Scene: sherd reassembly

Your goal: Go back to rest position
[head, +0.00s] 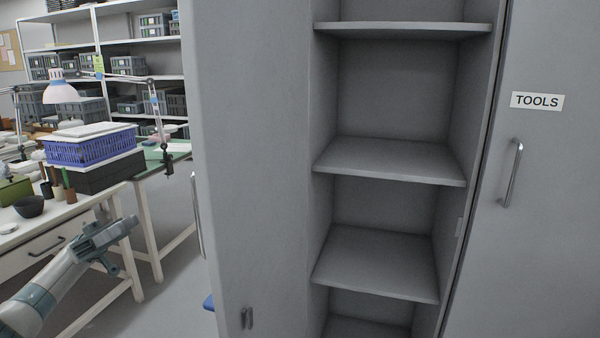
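My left gripper (121,245) shows at the lower left, its arm coming in from the bottom left corner. Its two fingers look spread apart, with nothing between them. It is in front of the white workbench (38,242) and left of the open cabinet door (250,150), apart from the door in the picture. My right gripper is not in view.
A grey cabinet stands close ahead, its left door open and its shelves (390,158) bare. The right door, labelled TOOLS (537,101), is shut. A blue basket (92,150), a dark bowl (29,206) and a lamp (61,92) stand on the workbench. Storage racks stand behind.

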